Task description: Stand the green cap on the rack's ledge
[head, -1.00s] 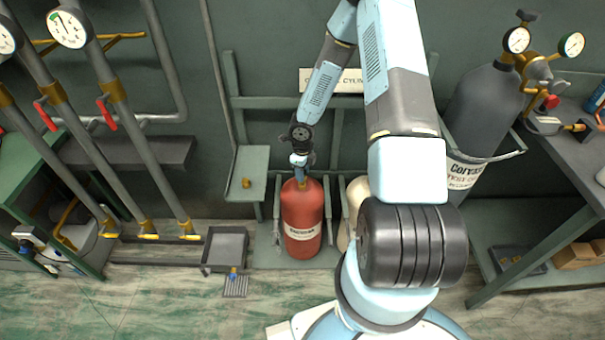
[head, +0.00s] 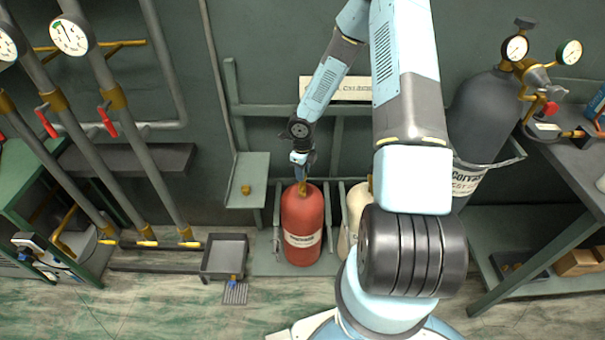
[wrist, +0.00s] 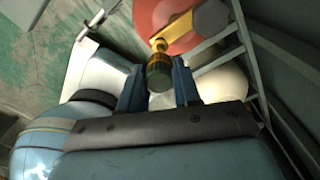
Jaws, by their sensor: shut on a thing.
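My gripper (wrist: 157,82) is shut on the green cap (wrist: 158,76), which looks dark green between the two blue fingers in the wrist view. The cap sits at the brass valve of the red cylinder (head: 302,225); I cannot tell whether it is still on the valve or clear of it. In the head view my gripper (head: 301,172) is right above the red cylinder, and the cap is too small to make out. The rack's ledge (head: 247,165) is a grey-green plate to the left of the cylinder, with a small brass piece (head: 246,189) on it.
A cream cylinder (head: 352,215) stands right of the red one, partly hidden by my arm. A grey tray (head: 224,257) is on the floor at left, near pipes with red valve handles (head: 107,121). A dark cylinder (head: 484,115) with gauges is at the right.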

